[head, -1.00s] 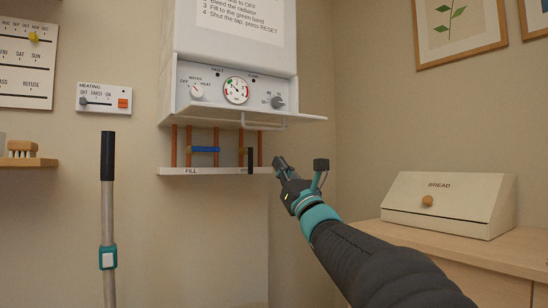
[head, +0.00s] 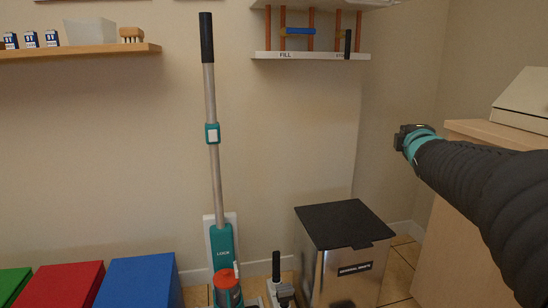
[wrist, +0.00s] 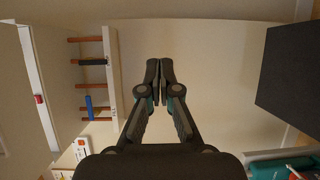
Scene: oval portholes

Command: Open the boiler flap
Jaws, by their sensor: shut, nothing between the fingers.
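Only the white underside edge of the boiler (head: 325,4) shows at the top of the head view. Its front, dials and most of the flap are out of that view. In the wrist view the boiler's white lower part (wrist: 40,85) stands at the left, seen sideways; I cannot tell there how far the flap is open. My gripper (head: 404,137) is below and to the right of the boiler, well apart from it. In the wrist view my gripper (wrist: 158,70) has its fingertips together, empty, with bare wall beyond.
Copper pipes (head: 311,29) and the FILL rail (head: 310,56) hang under the boiler. A steel bin (head: 342,265) with a black lid and an upright vacuum cleaner (head: 222,250) stand below. A wooden cabinet (head: 465,220) is at the right. The wall between rail and bin is clear.

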